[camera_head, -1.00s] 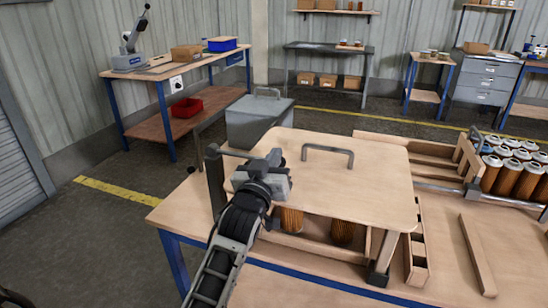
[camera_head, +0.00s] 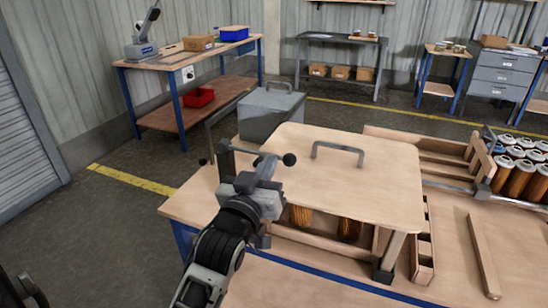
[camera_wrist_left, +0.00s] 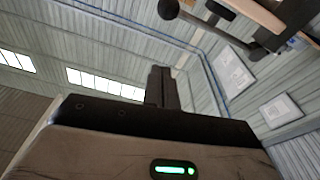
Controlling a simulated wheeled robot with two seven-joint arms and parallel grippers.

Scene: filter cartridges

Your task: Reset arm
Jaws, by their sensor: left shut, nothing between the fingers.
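My left gripper (camera_head: 266,166) is at the left edge of a wooden lid-like panel (camera_head: 350,180) with a grey handle, beside a dark bar with a round black knob (camera_head: 289,159). In the left wrist view its dark fingers (camera_wrist_left: 161,88) are together with nothing between them. The knobbed bar (camera_wrist_left: 215,28) shows above them there, apart from the fingers. Two orange filter cartridges (camera_head: 300,216) stand under the panel, partly hidden.
A grey lidded box (camera_head: 270,112) stands behind the panel. Several filter cartridges (camera_head: 518,181) stand in a rack at right. A wooden strip (camera_head: 484,255) and a divided wooden tray (camera_head: 423,258) lie at front right. Open floor lies to the left.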

